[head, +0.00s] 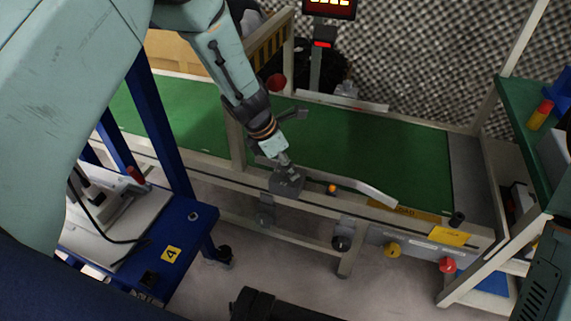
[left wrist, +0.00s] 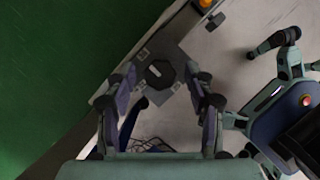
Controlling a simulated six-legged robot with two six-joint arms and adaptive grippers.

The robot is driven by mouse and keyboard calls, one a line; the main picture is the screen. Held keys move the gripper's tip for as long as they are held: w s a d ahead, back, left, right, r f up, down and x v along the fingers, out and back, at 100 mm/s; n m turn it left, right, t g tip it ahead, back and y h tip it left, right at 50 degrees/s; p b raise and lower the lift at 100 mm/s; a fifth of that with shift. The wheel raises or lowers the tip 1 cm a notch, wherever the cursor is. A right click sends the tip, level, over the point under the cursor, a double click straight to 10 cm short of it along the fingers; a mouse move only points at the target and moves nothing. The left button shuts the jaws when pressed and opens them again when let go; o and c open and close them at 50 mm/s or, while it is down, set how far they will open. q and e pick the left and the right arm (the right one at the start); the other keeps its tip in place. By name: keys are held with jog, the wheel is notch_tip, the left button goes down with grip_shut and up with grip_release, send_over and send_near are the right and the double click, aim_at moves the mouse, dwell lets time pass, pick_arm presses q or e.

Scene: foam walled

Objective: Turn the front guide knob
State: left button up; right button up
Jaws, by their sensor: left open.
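The front guide knob (left wrist: 160,73) is a dark, many-sided knob with a pale bar on its face. It sits on a grey bracket (left wrist: 182,92) at the conveyor's edge in the left wrist view. My left gripper (left wrist: 160,86) is open, with one finger on each side of the knob; contact cannot be told. In the head view my left gripper (head: 284,161) reaches down to the grey bracket block (head: 287,185) on the conveyor's front rail, and the knob is mostly hidden there. The front guide bar (head: 362,187) runs right from it. My right gripper is not in view.
The green conveyor belt (head: 395,153) lies behind the rail. A black knob (head: 341,243), yellow knob (head: 393,250) and red knob (head: 447,265) are on the front side. A blue cart (head: 190,230) stands at left. Grey floor (head: 310,272) is in front.

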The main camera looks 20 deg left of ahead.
pick_arm(q)
jog(key=shift+c, duration=0.4)
grip_shut()
